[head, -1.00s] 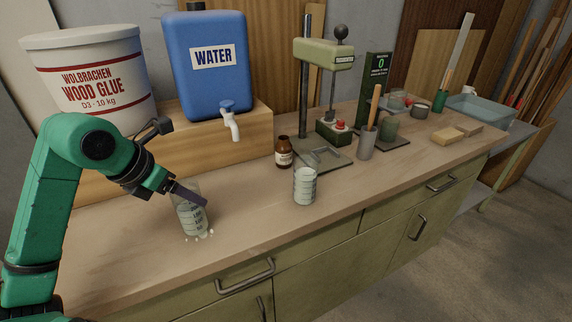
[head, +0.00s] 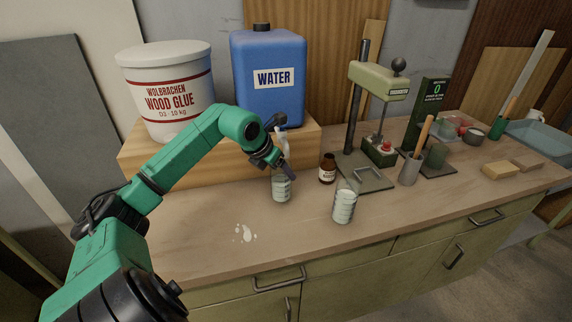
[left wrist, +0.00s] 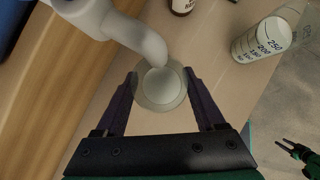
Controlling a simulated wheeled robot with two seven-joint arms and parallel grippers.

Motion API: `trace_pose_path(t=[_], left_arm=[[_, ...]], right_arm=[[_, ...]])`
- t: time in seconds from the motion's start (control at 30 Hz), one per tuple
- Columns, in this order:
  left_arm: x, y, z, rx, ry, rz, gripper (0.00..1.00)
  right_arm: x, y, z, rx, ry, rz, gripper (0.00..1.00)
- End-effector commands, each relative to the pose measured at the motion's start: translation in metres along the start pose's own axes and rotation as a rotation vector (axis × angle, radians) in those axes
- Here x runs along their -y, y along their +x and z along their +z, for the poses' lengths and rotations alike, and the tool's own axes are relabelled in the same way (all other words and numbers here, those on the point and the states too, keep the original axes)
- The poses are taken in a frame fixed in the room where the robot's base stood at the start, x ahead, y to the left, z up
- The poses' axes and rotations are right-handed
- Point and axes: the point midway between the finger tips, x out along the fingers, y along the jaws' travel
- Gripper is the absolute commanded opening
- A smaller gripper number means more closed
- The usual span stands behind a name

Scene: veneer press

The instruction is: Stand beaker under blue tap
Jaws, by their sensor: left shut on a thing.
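The blue water container (head: 268,100) has a tap with a white spout (head: 284,147), which also shows in the left wrist view (left wrist: 140,38). My left gripper (head: 287,172) is shut on a clear graduated beaker (head: 281,190). In the left wrist view the beaker (left wrist: 160,88) is between both fingers, seen from above, with the spout's end over its far rim. The beaker looks upright, at or just above the bench; I cannot tell if it touches. Its inside looks pale. My right gripper (left wrist: 298,152) is small at the left wrist view's lower right; its jaws are unclear.
A second beaker with whitish contents (head: 344,206) and a brown bottle (head: 327,169) stand to the right. White spill spots (head: 244,233) lie on the bench (head: 200,255). The container and a glue bucket (head: 168,95) stand on a wooden block (head: 150,155). A press (head: 364,165) is farther right.

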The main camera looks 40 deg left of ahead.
Motion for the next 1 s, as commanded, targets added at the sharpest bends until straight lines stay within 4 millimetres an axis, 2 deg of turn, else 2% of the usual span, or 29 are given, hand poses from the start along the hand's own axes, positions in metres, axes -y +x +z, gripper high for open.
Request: trace_pose_path(t=[0.03, 0.2, 0.33, 0.7, 0.73, 0.77, 0.8, 1.0], left_arm=[[0.0, -0.003, 0.01, 0.006, -0.007, -0.005, 0.0], [0.002, 0.009, 0.022, 0.002, 0.0, -0.005, 0.0], [0.002, 0.022, 0.011, -0.001, 0.001, -0.003, 0.0], [0.001, 0.028, 0.008, 0.001, 0.002, -0.002, 0.0], [0.001, 0.027, 0.008, 0.0, 0.002, -0.002, 0.83], [0.001, 0.027, 0.008, 0.0, 0.002, -0.002, 0.94], [0.001, 0.027, 0.008, 0.0, 0.002, -0.002, 1.0], [0.001, 0.026, 0.008, -0.001, 0.002, -0.002, 1.0]], right_arm=[[0.001, -0.01, 0.0, 0.001, 0.001, -0.001, 0.5], [0.004, -0.021, -0.001, 0.002, 0.002, -0.006, 0.5], [0.005, -0.024, -0.001, 0.002, 0.003, -0.008, 0.5], [0.005, -0.017, 0.001, 0.004, 0.002, -0.008, 0.5], [0.005, -0.018, 0.001, 0.005, 0.002, -0.008, 0.5], [0.005, -0.019, 0.001, 0.005, 0.002, -0.007, 0.5], [0.005, -0.019, 0.001, 0.005, 0.002, -0.007, 0.5], [0.003, -0.019, 0.001, 0.006, 0.0, -0.004, 0.5]])
